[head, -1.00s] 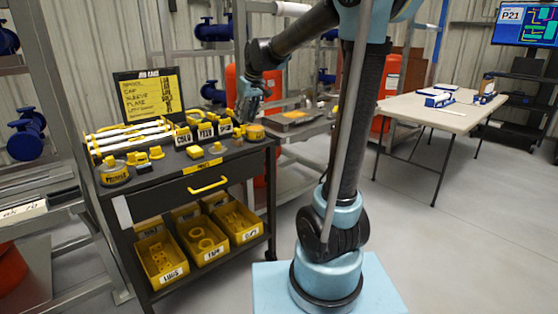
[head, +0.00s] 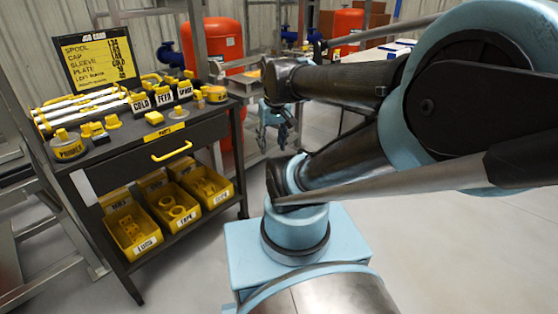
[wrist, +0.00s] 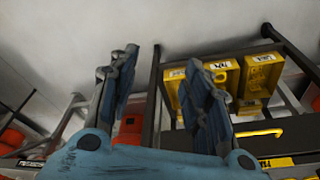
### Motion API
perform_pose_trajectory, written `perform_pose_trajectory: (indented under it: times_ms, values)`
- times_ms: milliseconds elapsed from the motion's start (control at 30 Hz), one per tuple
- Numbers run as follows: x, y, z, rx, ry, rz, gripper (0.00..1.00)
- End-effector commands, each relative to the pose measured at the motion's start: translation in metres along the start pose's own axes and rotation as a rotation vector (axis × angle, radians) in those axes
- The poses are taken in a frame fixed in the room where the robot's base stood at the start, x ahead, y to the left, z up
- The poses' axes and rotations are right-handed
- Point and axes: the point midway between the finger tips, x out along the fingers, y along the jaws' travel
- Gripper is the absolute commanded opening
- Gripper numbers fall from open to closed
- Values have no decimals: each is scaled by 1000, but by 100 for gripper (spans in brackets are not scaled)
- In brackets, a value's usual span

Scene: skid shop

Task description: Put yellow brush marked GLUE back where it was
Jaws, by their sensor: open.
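My gripper (head: 275,128) is beside the right side of the black cart (head: 205,132), apart from it and below its top. In the wrist view my gripper (wrist: 167,85) is open, with nothing between its two blue fingers. I cannot make out a brush marked GLUE in any view.
Red tanks (head: 212,45) stand behind. The floor (head: 450,250) at right is clear.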

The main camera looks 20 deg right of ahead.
Motion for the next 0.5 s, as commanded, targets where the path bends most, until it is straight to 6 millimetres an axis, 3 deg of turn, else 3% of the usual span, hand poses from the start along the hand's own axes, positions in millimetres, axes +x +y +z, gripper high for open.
perform_pose_trajectory:
  times_ms: [100,200,500]
  values:
    - [18,6,30,41,-13,14,44]
    - [27,8,45,63,-21,21,44]
    - [32,10,55,77,-26,25,44]
